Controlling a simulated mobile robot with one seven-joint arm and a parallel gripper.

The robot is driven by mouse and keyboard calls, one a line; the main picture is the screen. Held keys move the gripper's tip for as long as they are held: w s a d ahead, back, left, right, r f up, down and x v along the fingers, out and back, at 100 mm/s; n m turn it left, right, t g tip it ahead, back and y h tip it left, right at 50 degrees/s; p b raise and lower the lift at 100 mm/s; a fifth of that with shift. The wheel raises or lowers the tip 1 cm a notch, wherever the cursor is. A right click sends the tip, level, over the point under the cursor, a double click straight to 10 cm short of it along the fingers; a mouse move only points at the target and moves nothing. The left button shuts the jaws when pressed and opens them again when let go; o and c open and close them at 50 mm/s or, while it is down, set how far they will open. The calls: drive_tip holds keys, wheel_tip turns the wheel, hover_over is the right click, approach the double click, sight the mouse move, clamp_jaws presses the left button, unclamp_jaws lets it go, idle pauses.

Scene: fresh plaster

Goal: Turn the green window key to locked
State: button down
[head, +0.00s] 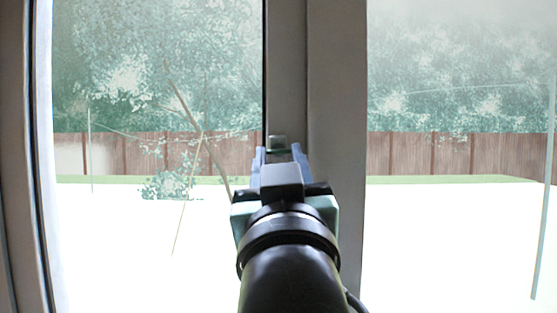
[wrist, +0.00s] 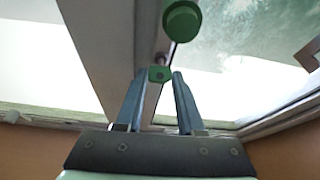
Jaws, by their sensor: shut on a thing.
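The green window key shows in the wrist view as a small green block (wrist: 160,74) with a dark spot, between my fingertips. My gripper (wrist: 160,76) is shut on this block, its two blue-grey fingers on either side. In the head view my gripper (head: 278,152) reaches the window's middle post, and a small grey-green piece (head: 278,142) shows just beyond the fingers. A round green knob (wrist: 182,20) lies above the block in the wrist view, with a dark gap or stem between them. Whether they are one piece I cannot tell. My arm hides the post below.
The grey middle post (head: 336,100) stands between two glass panes. Another frame upright (head: 22,150) runs down the left edge. Trees and a brown fence (head: 455,152) show through the glass. A dark bracket-like part (wrist: 308,54) is at the right in the wrist view.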

drive_tip(key=n+y, duration=0.1)
drive_tip(key=n, duration=0.1)
drive_tip(key=n+y, duration=0.1)
drive_tip(key=n, duration=0.1)
drive_tip(key=n+g+y, duration=0.1)
drive_tip(key=n, duration=0.1)
drive_tip(key=shift+d+b, duration=0.25)
drive_tip(key=shift+b, duration=0.05)
drive_tip(key=n+y, duration=0.1)
drive_tip(key=n, duration=0.2)
drive_tip(key=n+g+y+b, duration=0.1)
drive_tip(key=n, duration=0.2)
drive_tip(key=shift+d+r+g, duration=0.15)
drive_tip(key=shift+g, duration=0.15)
drive_tip(key=n, duration=0.2)
drive_tip(key=n+g+y, duration=0.1)
drive_tip(key=n, duration=0.1)
drive_tip(key=shift+r+g, duration=0.15)
drive_tip(key=shift+g, duration=0.15)
drive_tip(key=shift+r+n+g, duration=0.1)
drive_tip(key=shift+n+g, duration=0.35)
drive_tip(key=shift+n, duration=0.8)
drive_tip(key=shift+r+n+g, duration=0.1)
drive_tip(key=shift+n+g, duration=0.35)
drive_tip(key=shift+n, duration=0.8)
drive_tip(key=c, duration=0.5)
unclamp_jaws()
drive_tip(key=shift+w, duration=0.1)
drive_tip(key=shift+f, duration=0.1)
